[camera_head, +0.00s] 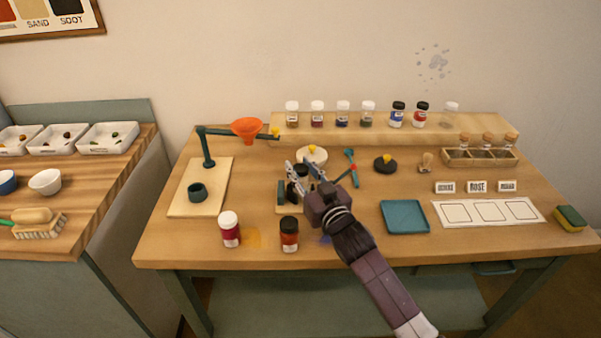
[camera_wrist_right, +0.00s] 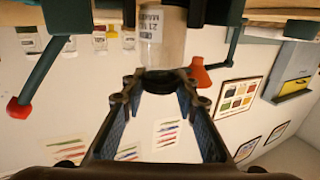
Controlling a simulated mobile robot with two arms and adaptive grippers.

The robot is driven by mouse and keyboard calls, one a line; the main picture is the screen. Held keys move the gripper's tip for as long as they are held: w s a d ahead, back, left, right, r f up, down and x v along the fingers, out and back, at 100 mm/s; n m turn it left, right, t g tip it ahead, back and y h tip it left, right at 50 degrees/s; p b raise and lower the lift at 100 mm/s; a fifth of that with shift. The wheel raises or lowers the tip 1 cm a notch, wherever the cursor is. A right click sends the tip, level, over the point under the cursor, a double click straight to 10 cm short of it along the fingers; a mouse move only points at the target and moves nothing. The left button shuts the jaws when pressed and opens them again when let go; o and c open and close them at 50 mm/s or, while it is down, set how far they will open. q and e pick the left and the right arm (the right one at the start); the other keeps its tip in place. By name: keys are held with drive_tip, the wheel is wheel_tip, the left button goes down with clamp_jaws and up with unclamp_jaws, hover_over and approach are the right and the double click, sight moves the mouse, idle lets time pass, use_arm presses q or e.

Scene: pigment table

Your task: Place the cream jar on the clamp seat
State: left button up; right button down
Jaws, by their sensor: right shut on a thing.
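My right gripper (camera_head: 303,182) is shut on the dark lid of the cream jar, over the clamp. In the right wrist view the jar (camera_wrist_right: 162,45) has a pale body with a printed label, and its dark lid is between my fingertips (camera_wrist_right: 160,82). In the head view my gripper hides most of the jar. The clamp has a teal jaw (camera_head: 281,191) left of my gripper and a red-tipped handle (camera_head: 352,168) to its right. The wrist view shows a teal clamp part (camera_wrist_right: 68,16) beside the jar. Contact between jar and seat cannot be told. My left gripper is not in view.
A teal tray (camera_head: 405,217) is right of my arm. A funnel stand with an orange funnel (camera_head: 247,126) is at left. Several jars stand on the back shelf (camera_head: 385,128).

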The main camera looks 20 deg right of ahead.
drive_tip(key=shift+f, duration=0.65)
drive_tip(key=c, duration=1.5)
unclamp_jaws()
drive_tip(key=shift+f, duration=0.15)
drive_tip(key=shift+s, duration=0.1)
drive_tip(key=s, duration=0.4)
drive_tip(key=s+d, duration=0.1)
drive_tip(key=s, duration=0.3)
drive_tip(key=s+b, duration=0.1)
drive_tip(key=s, duration=0.2)
drive_tip(key=shift+s+d, duration=0.2)
drive_tip(key=shift+s, duration=0.2)
